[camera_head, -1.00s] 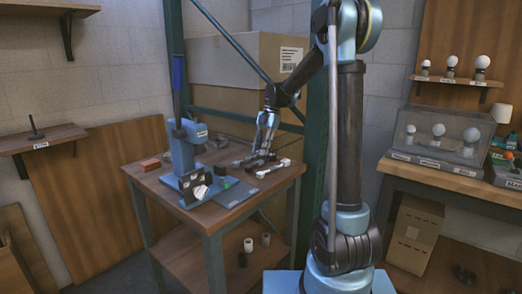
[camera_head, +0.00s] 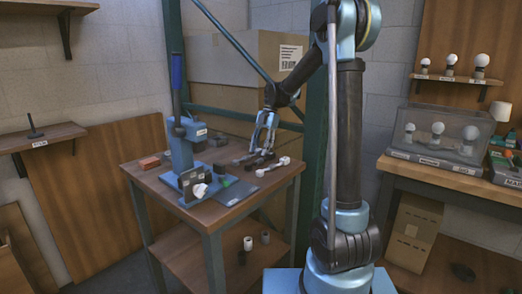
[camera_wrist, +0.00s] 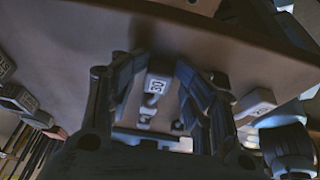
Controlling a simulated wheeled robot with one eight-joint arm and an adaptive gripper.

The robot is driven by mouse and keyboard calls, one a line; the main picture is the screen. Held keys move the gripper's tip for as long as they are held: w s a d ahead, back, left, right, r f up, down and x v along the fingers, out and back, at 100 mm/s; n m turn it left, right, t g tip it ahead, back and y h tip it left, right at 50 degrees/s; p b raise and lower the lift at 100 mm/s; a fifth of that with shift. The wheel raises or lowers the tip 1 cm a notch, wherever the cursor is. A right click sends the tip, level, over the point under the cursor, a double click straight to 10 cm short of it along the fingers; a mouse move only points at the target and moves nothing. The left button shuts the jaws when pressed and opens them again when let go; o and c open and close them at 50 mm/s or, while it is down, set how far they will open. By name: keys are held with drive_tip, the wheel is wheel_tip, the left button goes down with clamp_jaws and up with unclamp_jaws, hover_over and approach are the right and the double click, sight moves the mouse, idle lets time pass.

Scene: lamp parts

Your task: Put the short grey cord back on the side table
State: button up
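My gripper (camera_head: 264,148) is over the back right of the side table (camera_head: 160,175), pointing down, with its fingers spread. In the wrist view the two fingers (camera_wrist: 160,100) stand apart on either side of a small grey piece (camera_wrist: 158,84) with a white label that seems to read 30. This looks like the short grey cord, lying on the brown table top. I see no finger clearly touching it. In the head view the gripper and other cords partly hide it, so I cannot pick it out surely.
A white cord (camera_head: 274,165) lies at the table's right edge, close to the gripper. A blue press (camera_head: 182,145) with a tall lever stands left of it. A dark blue plate (camera_head: 236,192) lies in front. A cardboard box (camera_head: 225,70) stands behind the table.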

drive_tip(key=shift+r, duration=0.1)
drive_tip(key=shift+r, duration=0.25)
drive_tip(key=v, duration=1.2)
drive_tip(key=shift+s, duration=0.1)
